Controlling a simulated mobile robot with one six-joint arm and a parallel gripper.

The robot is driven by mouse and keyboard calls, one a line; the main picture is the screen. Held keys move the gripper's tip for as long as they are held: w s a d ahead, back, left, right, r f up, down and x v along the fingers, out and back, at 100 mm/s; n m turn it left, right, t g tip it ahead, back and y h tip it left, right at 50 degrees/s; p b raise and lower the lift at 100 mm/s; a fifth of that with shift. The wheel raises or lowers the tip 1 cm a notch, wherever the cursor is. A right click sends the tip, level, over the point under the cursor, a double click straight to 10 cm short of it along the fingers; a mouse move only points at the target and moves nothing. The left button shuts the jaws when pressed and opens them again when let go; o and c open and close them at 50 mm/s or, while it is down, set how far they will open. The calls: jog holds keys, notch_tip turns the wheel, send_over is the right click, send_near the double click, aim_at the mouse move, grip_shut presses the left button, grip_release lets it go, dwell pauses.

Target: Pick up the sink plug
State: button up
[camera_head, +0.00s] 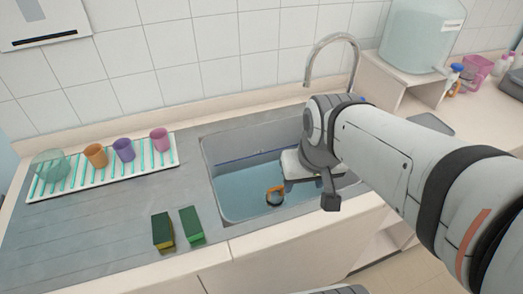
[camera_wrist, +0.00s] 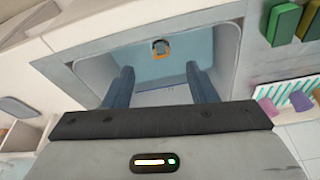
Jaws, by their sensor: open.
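The sink plug (camera_head: 275,196), a small piece with an orange part and a dark part, lies on the floor of the sink basin (camera_head: 228,203). It also shows in the wrist view (camera_wrist: 161,49), near the top middle, beyond my fingertips. My gripper (camera_wrist: 160,72) is open and empty, with its two dark fingers spread apart. In the head view, my gripper hangs over the right part of the basin, to the right of the plug and apart from it. My wrist hides part of the basin's right side.
A drying rack (camera_head: 104,170) holds several cups at left. A curved tap (camera_head: 312,62) rises behind the basin. The basin walls surround the plug.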

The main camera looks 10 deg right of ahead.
aim_at(273, 199)
jog(key=o, duration=0.7)
jog(key=shift+n, duration=0.7)
jog(key=w+f+b, duration=0.4)
jog(key=w+f, duration=0.1)
jog(key=f, duration=0.1)
jog(key=w+f+b, duration=0.4)
jog(key=w+f, duration=0.1)
jog(key=f, duration=0.1)
jog(key=w+f+b, duration=0.4)
jog(key=w+f, duration=0.1)
jog(key=f, duration=0.1)
jog(key=shift+d+f, duration=0.25)
jog(key=shift+f, duration=0.05)
jog(key=shift+o, duration=0.7)
jog(key=w+f+b, duration=0.6)
jog(key=w+f, duration=0.2)
jog(key=f, duration=0.6)
jog(key=shift+w+d+n+y, duration=0.3)
jog(key=shift+w+n, duration=0.05)
jog(key=shift+n, duration=0.05)
jog(key=shift+w+b+x, duration=0.2)
jog(key=shift+b+x, duration=0.25)
jog(key=shift+x, duration=1.7)
jog(key=shift+w+b+x, duration=0.15)
jog(key=shift+b+x, duration=0.3)
jog(key=shift+x, duration=1.75)
